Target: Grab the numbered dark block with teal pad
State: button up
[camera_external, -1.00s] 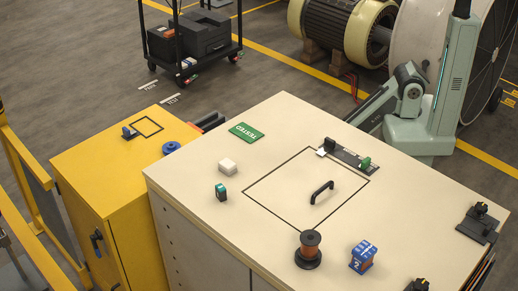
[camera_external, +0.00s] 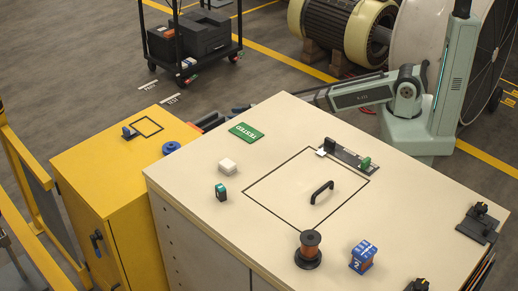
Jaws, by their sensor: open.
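A small dark block with a teal pad on top (camera_external: 221,192) stands upright on the pale tabletop (camera_external: 200,170), near its left edge. A pale mark shows on its front face, too small to read. Nothing touches the block. My arm (camera_external: 362,93) reaches left from its green base, beyond the table's far edge. My gripper cannot be made out; the arm's far end is not clearly visible behind the table.
A white block (camera_external: 228,166) sits just behind the dark block, and a green TESTED plate (camera_external: 246,131) lies farther back. A yellow cabinet (camera_external: 85,165) adjoins at left.

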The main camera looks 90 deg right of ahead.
jog(key=w+d+r+t, duration=0.1)
jog(key=w+d+r, duration=0.1)
jog(key=w+r, duration=0.4)
jog(key=w+a+r+n+y, duration=0.25)
jog(key=w+a+r, duration=0.5)
jog(key=w, duration=0.45)
jog(key=w+a+r+n+g+y, duration=0.1)
jog(key=w+a+r+n+y, duration=0.2)
jog(key=a+r, duration=0.5)
jog(key=w+a+r+n+g+y, duration=0.2)
jog(key=w+a+r+y, duration=0.25)
jog(key=a, duration=0.65)
notch_tip(320, 180, up, 22)
jog(key=n+g+h, duration=0.4)
jog(key=n+g, duration=0.7)
jog(key=n, duration=1)
send_over(221, 187)
jog(key=f, duration=0.7)
jog(key=shift+s+d+f, duration=0.1)
jog(key=shift+s+f, duration=0.2)
jog(key=shift+f, duration=0.05)
jog(key=shift+w+f, duration=0.2)
jog(key=shift+f, duration=1.3)
jog(key=shift+w+f, duration=0.15)
jog(key=shift+f, duration=1.3)
